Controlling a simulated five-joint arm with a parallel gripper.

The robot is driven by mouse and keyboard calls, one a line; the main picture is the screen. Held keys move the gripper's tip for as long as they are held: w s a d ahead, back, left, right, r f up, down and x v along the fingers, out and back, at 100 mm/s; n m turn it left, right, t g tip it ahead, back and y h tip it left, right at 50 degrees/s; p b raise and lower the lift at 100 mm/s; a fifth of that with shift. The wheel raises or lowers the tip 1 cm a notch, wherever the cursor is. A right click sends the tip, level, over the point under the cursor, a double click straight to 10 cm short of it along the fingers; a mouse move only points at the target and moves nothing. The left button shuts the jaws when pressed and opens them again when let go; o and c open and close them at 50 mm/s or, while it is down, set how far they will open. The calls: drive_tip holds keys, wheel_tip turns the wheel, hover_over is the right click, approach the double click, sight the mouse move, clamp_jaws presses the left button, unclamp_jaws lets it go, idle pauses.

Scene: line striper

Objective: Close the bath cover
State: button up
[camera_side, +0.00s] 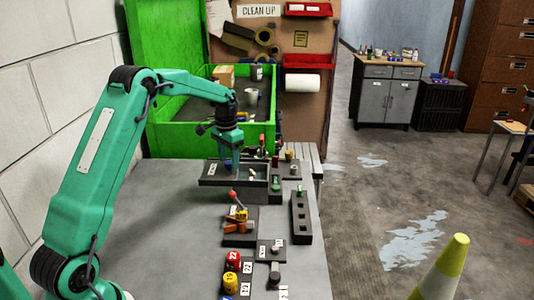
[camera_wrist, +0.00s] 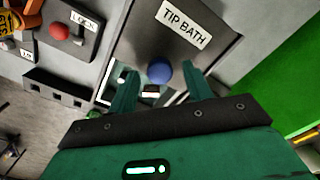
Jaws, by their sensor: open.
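The bath cover (camera_wrist: 150,38) is a dark plate labelled "TIP BATH" with a round blue knob (camera_wrist: 159,72) near its edge. It is slid to one side, and the bath opening (camera_wrist: 150,95) shows uncovered beside it, with small light pieces inside. In the side view the cover (camera_side: 209,170) lies left of the open bath (camera_side: 253,174). My gripper (camera_wrist: 163,80) is open, its two green fingers apart on either side of the knob in the picture. Contact with the knob cannot be told. In the side view my gripper (camera_side: 228,158) is over the cover's right part.
A red knob (camera_wrist: 60,32) stands on a plate labelled "LOCK" near the bath. A dark block with square holes (camera_side: 301,217) lies to the right. A green box (camera_side: 185,136) stands behind the bath. The table's left part (camera_side: 165,230) is clear.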

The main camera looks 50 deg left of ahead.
drive_tip(key=shift+f, duration=0.3)
drive_tip(key=shift+c, duration=0.4)
clamp_jaws()
drive_tip(key=w+d, duration=0.7)
drive_tip(key=shift+w+d, duration=0.35)
drive_tip(key=shift+w, duration=0.05)
drive_tip(key=shift+r, duration=0.1)
drive_tip(key=shift+o, duration=0.4)
unclamp_jaws()
drive_tip(key=shift+s, duration=0.1)
